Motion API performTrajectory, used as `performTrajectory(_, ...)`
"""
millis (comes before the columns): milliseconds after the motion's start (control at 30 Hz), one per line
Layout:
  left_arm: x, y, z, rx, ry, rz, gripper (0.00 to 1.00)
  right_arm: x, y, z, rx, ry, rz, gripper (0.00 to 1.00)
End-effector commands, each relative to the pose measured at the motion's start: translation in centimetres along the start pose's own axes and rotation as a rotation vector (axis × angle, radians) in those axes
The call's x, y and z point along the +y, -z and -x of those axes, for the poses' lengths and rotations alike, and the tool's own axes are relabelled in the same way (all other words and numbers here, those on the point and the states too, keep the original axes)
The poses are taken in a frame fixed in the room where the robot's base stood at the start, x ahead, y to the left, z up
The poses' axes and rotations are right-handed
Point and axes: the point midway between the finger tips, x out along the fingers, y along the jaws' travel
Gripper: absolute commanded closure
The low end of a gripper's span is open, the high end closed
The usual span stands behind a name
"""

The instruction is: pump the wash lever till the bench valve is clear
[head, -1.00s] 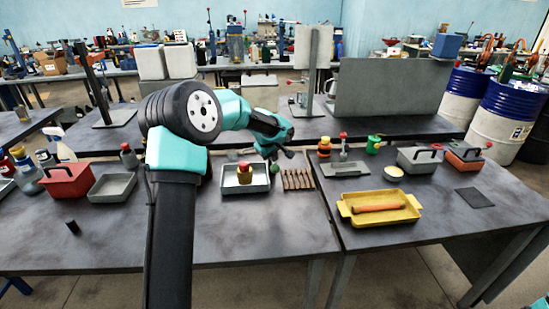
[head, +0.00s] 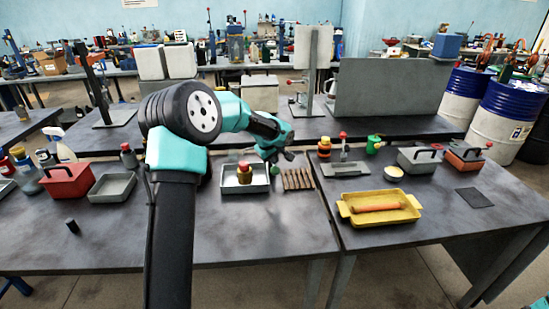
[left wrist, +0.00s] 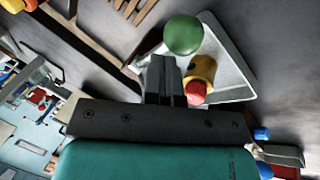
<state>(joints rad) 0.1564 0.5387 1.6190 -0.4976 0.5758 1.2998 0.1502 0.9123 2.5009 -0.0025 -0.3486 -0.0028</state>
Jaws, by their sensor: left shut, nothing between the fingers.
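The bench valve (head: 244,174), a brass body with a red top, stands in a grey tray (head: 265,187) at mid table. In the left wrist view the valve (left wrist: 202,72) is just right of my fingers, in the tray (left wrist: 238,62). A green ball knob (left wrist: 183,34), apparently the wash lever's end, shows beyond my fingertips; its shaft is not clear. My left gripper (head: 274,160) is shut and empty above the tray's back right side; it also shows in the left wrist view (left wrist: 165,66). I cannot tell whether it touches the knob. My right gripper is out of view.
Several brown strips (head: 297,179) lie right of the tray. A red box (head: 67,181) and an empty grey tray (head: 112,187) are at left. A yellow tray (head: 348,211) with an orange roll is at right. The front table is mostly clear.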

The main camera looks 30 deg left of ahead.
Motion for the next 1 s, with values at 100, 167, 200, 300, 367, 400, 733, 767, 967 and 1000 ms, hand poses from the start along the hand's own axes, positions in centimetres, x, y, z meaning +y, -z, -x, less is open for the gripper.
performTrajectory(100, -0.11, -0.11, -0.15, -0.001, 0.002, 0.000, 1.00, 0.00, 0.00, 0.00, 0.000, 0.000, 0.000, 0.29)
performTrajectory(167, -0.13, -0.14, -0.18, -0.001, 0.001, 0.000, 1.00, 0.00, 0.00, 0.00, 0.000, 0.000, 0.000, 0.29)
performTrajectory(200, -0.15, -0.16, -0.21, -0.001, 0.001, 0.000, 1.00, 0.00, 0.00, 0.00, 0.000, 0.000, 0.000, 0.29)
performTrajectory(300, -0.20, -0.21, -0.27, -0.001, 0.001, 0.000, 1.00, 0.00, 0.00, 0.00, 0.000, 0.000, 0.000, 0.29)
performTrajectory(367, -0.22, -0.24, -0.31, -0.001, 0.001, 0.000, 1.00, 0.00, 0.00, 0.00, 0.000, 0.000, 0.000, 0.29)
performTrajectory(400, -0.24, -0.25, -0.34, -0.001, 0.001, 0.000, 1.00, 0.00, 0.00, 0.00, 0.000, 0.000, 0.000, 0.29)
performTrajectory(733, -0.40, -0.41, -0.55, -0.002, 0.001, 0.000, 1.00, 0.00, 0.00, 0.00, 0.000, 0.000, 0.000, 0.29)
performTrajectory(767, -0.41, -0.42, -0.56, -0.002, 0.001, 0.000, 1.00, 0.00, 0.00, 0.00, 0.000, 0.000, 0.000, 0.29)
performTrajectory(967, -0.52, -0.52, -0.70, -0.002, 0.002, 0.001, 1.00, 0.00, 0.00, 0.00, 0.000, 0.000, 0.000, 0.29)
performTrajectory(1000, -0.54, -0.54, -0.72, -0.002, 0.002, 0.001, 1.00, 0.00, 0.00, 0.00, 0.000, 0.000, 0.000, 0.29)
